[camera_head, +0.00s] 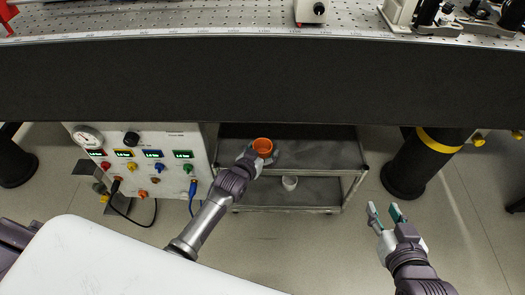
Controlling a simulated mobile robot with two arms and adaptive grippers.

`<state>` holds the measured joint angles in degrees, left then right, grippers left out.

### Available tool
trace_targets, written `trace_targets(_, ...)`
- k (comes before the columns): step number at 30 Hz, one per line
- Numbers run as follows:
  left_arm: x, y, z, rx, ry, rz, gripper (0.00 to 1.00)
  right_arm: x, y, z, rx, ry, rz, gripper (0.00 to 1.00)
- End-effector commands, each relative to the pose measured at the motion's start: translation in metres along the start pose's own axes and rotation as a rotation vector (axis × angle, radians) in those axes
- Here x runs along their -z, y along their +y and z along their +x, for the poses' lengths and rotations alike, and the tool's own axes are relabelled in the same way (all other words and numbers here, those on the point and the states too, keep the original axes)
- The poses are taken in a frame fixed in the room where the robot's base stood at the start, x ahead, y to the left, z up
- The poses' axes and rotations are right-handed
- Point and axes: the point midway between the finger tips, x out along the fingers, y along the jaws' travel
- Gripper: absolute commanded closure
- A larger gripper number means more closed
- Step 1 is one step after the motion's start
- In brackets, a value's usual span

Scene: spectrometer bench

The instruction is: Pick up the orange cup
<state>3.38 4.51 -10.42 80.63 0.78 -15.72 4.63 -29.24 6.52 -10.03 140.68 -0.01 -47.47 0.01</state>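The orange cup (263,145) is upright with its open rim showing, at the cart's upper shelf under the bench. My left gripper (263,157) is at the near side of the cup, with its fingers low around the cup's body. The cup's lower part is hidden by the gripper, and I cannot tell whether the fingers press on it or whether it touches the shelf. My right gripper (385,214) is open and empty over the floor at the right, well away from the cup.
The cart (335,163) has a white cup (290,183) on its lower shelf. The dark bench edge (200,80) hangs above the cart. An instrument panel with cables (150,160) stands left of it, and a black bench leg (415,170) stands right. Floor lies open in front.

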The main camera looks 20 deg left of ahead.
Motion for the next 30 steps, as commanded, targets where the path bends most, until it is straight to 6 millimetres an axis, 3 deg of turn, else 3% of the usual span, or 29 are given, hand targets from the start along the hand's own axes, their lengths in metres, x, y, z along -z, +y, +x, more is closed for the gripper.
trace_targets(1,0.0,0.0,0.0,0.0,0.0,0.0,0.4,0.0,0.0,0.0,0.0,-0.001,0.0,0.6)
trace_targets(7,0.0,0.0,0.0,0.0,0.0,0.0,0.72,0.0,0.0,0.0,0.0,-0.001,0.0,0.6)
trace_targets(19,0.004,0.0,-0.002,0.0,0.0,0.0,0.72,-0.004,0.0,-0.001,-0.001,-0.029,0.0,0.6)
trace_targets(26,0.021,0.0,-0.009,0.0,0.002,0.0,0.72,-0.038,0.006,-0.015,-0.015,-0.225,0.002,0.6)
trace_targets(30,0.041,0.0,-0.017,0.0,0.003,0.0,0.72,-0.073,0.011,-0.038,-0.026,-0.442,0.006,0.6)
